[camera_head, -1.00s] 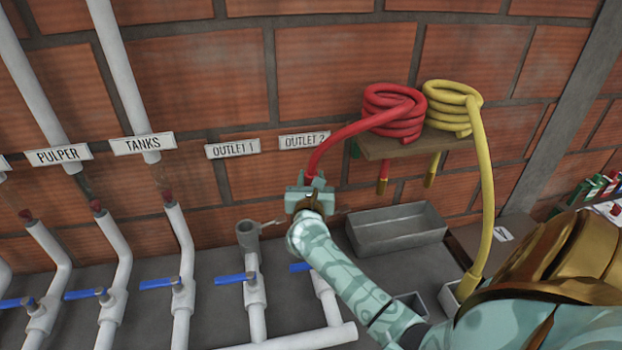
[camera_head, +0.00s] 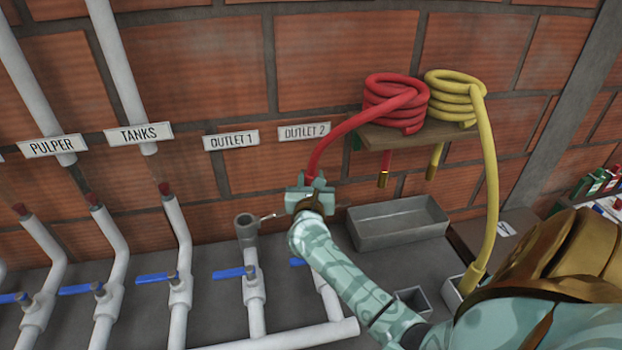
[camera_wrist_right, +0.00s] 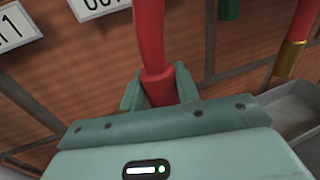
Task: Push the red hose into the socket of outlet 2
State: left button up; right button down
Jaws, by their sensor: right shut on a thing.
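The red hose (camera_head: 322,150) runs from a coil on the shelf down into my right gripper (camera_head: 311,186). My right gripper is shut on the hose's lower part, in front of the wall below the OUTLET 2 sign (camera_head: 304,131). In the right wrist view the red hose (camera_wrist_right: 154,60) stands between the two fingers (camera_wrist_right: 158,92). The outlet 2 pipe (camera_head: 322,288) shows below my right arm with part of its blue handle. Its socket and the hose's end are hidden behind my gripper and arm, so I cannot tell whether they touch. My left gripper is not in view.
The outlet 1 socket (camera_head: 246,226) stands open just left of my gripper. A grey trough (camera_head: 397,228) lies to the right. A wooden shelf (camera_head: 400,138) carries the red coil and the yellow hose (camera_head: 485,180). Pipes with blue handles stand at the left.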

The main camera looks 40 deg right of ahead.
jog(key=shift+f+b, duration=0.8)
jog(key=shift+f, duration=0.2)
jog(key=c, duration=0.9)
grip_release()
jog(key=shift+c, duration=0.2)
jog(key=shift+s+a, duration=0.1)
jog(key=v, duration=1.6)
jog(key=shift+r, duration=0.15)
